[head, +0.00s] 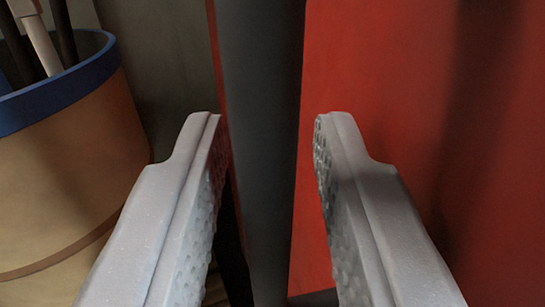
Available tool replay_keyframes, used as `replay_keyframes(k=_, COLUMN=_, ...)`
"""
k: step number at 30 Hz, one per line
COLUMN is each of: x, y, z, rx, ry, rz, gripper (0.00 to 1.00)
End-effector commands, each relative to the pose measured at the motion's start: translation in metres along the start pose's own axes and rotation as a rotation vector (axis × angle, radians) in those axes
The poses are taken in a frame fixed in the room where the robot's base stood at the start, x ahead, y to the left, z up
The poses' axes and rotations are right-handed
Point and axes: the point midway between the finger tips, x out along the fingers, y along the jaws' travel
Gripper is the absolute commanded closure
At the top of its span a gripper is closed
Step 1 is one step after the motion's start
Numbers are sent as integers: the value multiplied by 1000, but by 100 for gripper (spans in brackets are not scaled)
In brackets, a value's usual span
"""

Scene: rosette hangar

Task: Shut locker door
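My gripper (268,122) is open, its two pale grey fingers pointing away from me with a wide gap between them. A dark grey vertical edge (262,60) stands upright and shows in the gap. A large red panel (410,70) fills the right side, behind the right finger. The red panel and the dark edge look like parts of the locker, but I cannot tell which part is the door or how far it stands open. I cannot tell whether the fingers touch the dark edge. No handle is in view.
A tan barrel (75,165) with a blue rim stands close on the left, holding several long rods (40,40). The left finger overlaps it in the picture. A grey-brown wall (160,50) is behind, and a strip of dark floor shows low between the fingers.

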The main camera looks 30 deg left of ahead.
Motion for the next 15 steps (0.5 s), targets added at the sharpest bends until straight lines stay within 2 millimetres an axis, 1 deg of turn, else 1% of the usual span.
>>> replay_keyframes(k=1, x=0, y=0, z=0, rx=0, ry=0, rz=0, gripper=89)
replay_keyframes(k=2, x=0, y=0, z=0, rx=0, ry=0, rz=0, gripper=98)
replay_keyframes(k=3, x=0, y=0, z=0, rx=0, ry=0, rz=0, gripper=100)
replay_keyframes(k=5, x=0, y=0, z=0, rx=0, ry=0, rz=0, gripper=100)
replay_keyframes(k=6, x=-1, y=6, z=1, rx=0, ry=0, rz=2, gripper=100)
replay_keyframes(k=8, x=-1, y=1, z=1, rx=-1, ry=-1, rz=-1, gripper=100)
replay_keyframes(k=15, x=0, y=0, z=0, rx=-1, ry=-3, rz=-9, gripper=100)
